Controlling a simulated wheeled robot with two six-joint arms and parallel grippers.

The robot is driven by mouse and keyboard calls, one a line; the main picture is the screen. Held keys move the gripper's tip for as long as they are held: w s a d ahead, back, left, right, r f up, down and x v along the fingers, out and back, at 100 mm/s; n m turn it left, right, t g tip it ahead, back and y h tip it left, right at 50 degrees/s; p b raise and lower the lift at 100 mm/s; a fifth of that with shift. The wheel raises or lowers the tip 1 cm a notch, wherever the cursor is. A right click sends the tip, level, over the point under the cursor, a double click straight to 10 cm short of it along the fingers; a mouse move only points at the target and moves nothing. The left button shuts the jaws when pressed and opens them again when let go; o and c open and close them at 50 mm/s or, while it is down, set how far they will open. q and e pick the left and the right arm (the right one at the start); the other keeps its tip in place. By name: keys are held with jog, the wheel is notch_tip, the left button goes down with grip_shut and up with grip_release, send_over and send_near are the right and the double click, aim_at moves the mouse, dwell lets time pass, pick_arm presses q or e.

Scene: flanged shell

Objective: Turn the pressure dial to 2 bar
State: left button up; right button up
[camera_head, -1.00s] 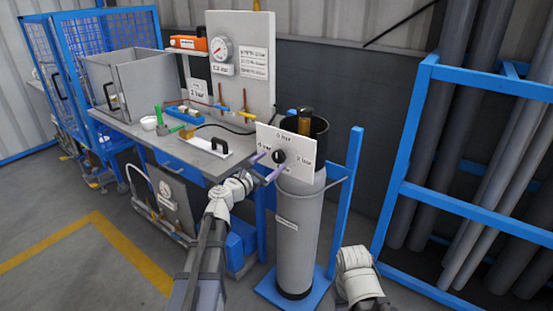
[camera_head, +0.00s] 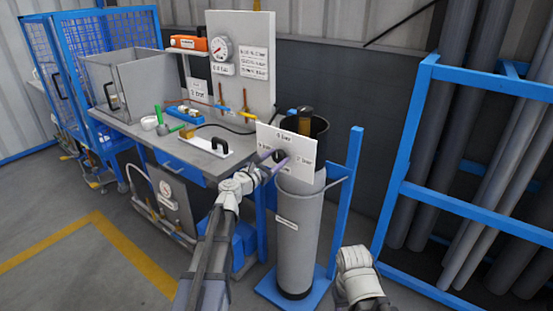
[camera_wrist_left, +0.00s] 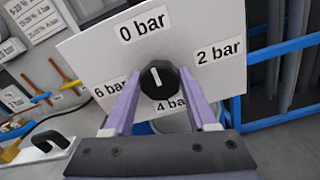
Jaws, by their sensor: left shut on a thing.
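The pressure dial is a round black knob (camera_head: 280,157) on a white panel (camera_head: 301,150) by the top of the grey cylinder. In the left wrist view the knob (camera_wrist_left: 160,82) has a white pointer mark that points up towards the "0 bar" label (camera_wrist_left: 142,27). The "2 bar" label (camera_wrist_left: 217,50) is to its right, "4 bar" (camera_wrist_left: 170,103) below, "6 bar" (camera_wrist_left: 110,90) to the left. My left gripper (camera_head: 279,160) is shut on the knob, with a purple finger on each side of it (camera_wrist_left: 160,88).
The grey cylinder (camera_head: 298,235) stands in a blue stand (camera_head: 348,195). A workbench (camera_head: 200,160) with a pressure gauge (camera_head: 219,48) and a black-handled plate (camera_head: 205,147) is to the left. A blue rack of pipes (camera_head: 475,205) is at the right.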

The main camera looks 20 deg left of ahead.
pick_arm(q)
jog(key=c, duration=0.5)
jog(key=shift+m, duration=0.3)
jog(key=m, duration=0.3)
jog(key=shift+m, duration=0.4)
jog(key=m, duration=0.4)
jog(key=shift+s+d+f, duration=0.1)
jog(key=m, duration=0.9)
jog(key=shift+f, duration=0.1)
jog(key=shift+m, duration=0.3)
